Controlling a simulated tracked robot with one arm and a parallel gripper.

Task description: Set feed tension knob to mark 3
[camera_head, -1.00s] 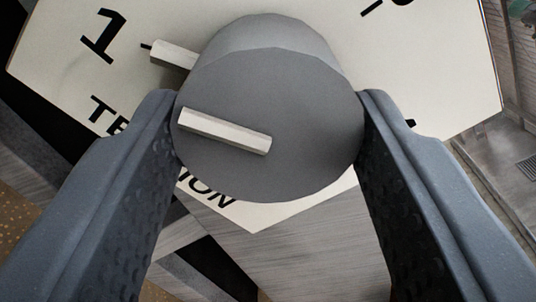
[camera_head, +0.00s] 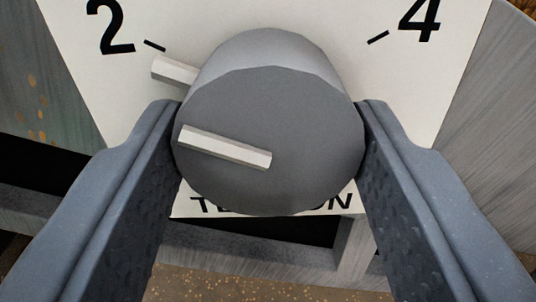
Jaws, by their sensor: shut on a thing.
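The feed tension knob (camera_head: 275,185) is a grey cylinder with a white bar across its front face. A white pointer (camera_head: 172,69) sticks out at its left side near the plate. My gripper (camera_head: 272,142) has one finger on each side of the knob and is shut on it. The white dial plate (camera_head: 120,80) is behind. The pointer's tip is just below the tick beside the 2 (camera_head: 110,27). The 4 (camera_head: 419,18) with its tick is at the upper right. No 3 is in view. The word at the bottom is partly hidden by the knob.
Grey brushed metal (camera_head: 500,130) lies right of the plate. A dark gap and a grey bar run below it, with a brown speckled surface (camera_head: 260,285) at the bottom. Both fingers are close to the plate.

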